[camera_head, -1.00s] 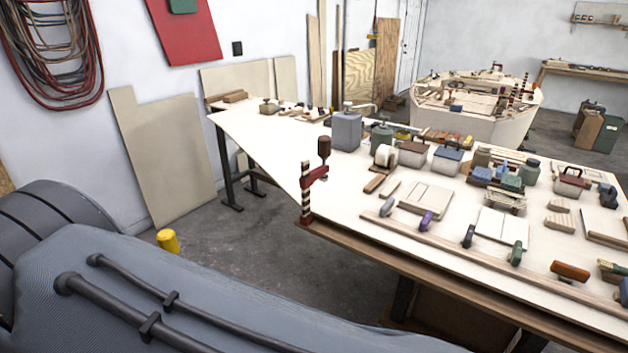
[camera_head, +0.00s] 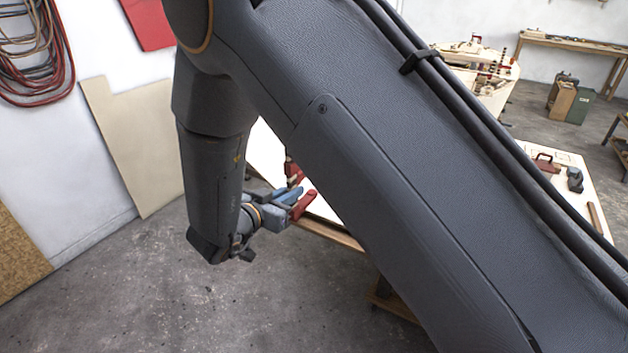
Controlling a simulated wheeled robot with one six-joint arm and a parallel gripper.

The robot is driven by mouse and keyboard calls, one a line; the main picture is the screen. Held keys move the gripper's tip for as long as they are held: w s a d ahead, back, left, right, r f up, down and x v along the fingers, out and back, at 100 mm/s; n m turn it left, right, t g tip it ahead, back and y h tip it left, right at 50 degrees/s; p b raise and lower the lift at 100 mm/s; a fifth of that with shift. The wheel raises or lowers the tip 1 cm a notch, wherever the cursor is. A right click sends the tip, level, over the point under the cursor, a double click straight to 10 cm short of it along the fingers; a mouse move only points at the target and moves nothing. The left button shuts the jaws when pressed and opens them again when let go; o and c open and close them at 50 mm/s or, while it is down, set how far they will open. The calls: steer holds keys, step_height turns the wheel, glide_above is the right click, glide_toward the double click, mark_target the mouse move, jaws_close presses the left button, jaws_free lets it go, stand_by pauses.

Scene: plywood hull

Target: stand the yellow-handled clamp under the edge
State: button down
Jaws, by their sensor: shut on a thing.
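My gripper (camera_head: 291,199) is by the near corner of the workbench (camera_head: 267,152), left of centre. It looks shut on a red piece (camera_head: 303,206), which I take to be part of the yellow-handled clamp. No yellow handle shows now, and my arm hides much of this spot. Another clamp with a red part (camera_head: 293,172) is at the bench corner, just behind my gripper. Whether the held piece touches the bench edge (camera_head: 335,233) cannot be told.
My arm covers most of the bench top. A tan panel (camera_head: 140,140) leans on the left wall. The floor in front is clear.

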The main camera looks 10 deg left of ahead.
steer(key=shift+w+d+r, duration=0.2)
steer(key=shift+d+r, duration=0.05)
steer(key=shift+d, duration=0.25)
step_height(320, 180, down, 13)
steer(key=b, duration=0.8)
steer(key=shift+f, duration=0.2)
steer(key=shift+w, duration=0.3)
steer(key=shift+p, duration=0.35)
stand_by(0.6)
steer(key=shift+w+d, duration=0.1)
steer(key=shift+w+d, duration=0.25)
steer(key=shift+w, duration=0.4)
steer(key=shift+w+d, duration=0.3)
steer(key=shift+w, duration=0.35)
steer(key=shift+w+d, duration=0.25)
steer(key=shift+w, duration=0.5)
